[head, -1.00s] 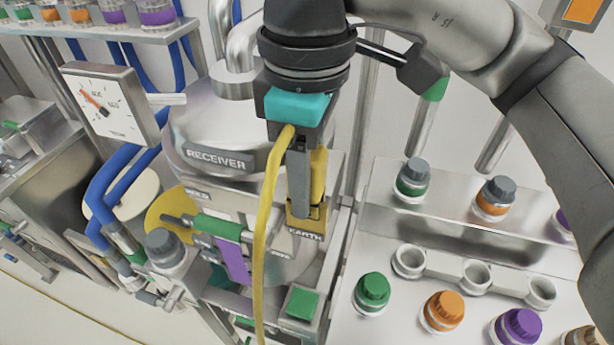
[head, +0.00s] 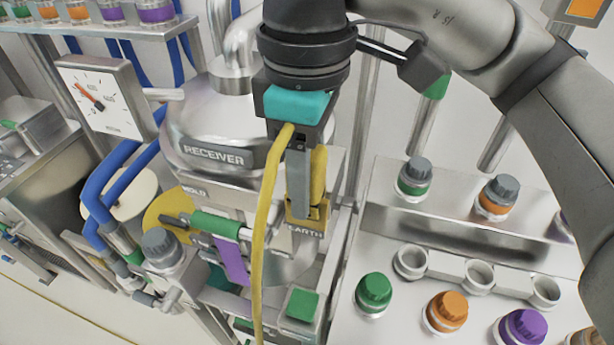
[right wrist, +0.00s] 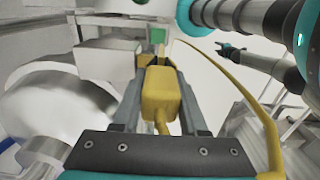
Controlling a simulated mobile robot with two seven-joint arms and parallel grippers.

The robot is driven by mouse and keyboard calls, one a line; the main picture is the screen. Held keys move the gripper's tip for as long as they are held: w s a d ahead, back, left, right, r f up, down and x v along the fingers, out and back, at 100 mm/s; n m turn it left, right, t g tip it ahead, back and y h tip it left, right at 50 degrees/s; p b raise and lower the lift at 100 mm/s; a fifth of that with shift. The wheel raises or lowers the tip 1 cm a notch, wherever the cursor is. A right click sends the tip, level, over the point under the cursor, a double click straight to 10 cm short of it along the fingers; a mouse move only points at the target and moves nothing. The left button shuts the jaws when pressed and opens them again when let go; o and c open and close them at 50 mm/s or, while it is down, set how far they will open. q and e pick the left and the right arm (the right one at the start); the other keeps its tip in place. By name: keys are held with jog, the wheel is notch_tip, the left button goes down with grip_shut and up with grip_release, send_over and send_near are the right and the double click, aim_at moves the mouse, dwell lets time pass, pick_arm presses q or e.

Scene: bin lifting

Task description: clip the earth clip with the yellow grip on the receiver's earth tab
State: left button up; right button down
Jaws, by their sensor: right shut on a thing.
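My right gripper (head: 308,212) points down at the front of the receiver (head: 200,130), shut on the earth clip. The clip's yellow grip (head: 318,175) shows beside a grey finger, and in the right wrist view the grip (right wrist: 161,95) lies between both fingers. A yellow cable (head: 265,220) runs from it. The clip's lower end is just above the EARTH label (head: 305,230). The earth tab is hidden, so I cannot tell whether the clip touches it.
A green-handled clamp (head: 215,224) and a purple piece (head: 232,262) are left of the cable. A dial gauge (head: 95,95) stands at the left. Capped bottles and a holder with empty rings (head: 475,275) stand right. A green square pad (head: 301,304) lies below.

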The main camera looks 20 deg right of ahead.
jog(key=shift+f, duration=0.15)
dwell(0.4)
jog(key=shift+c, duration=1.8)
grip_release()
notch_tip(320, 180, up, 15)
jog(key=p, duration=0.2)
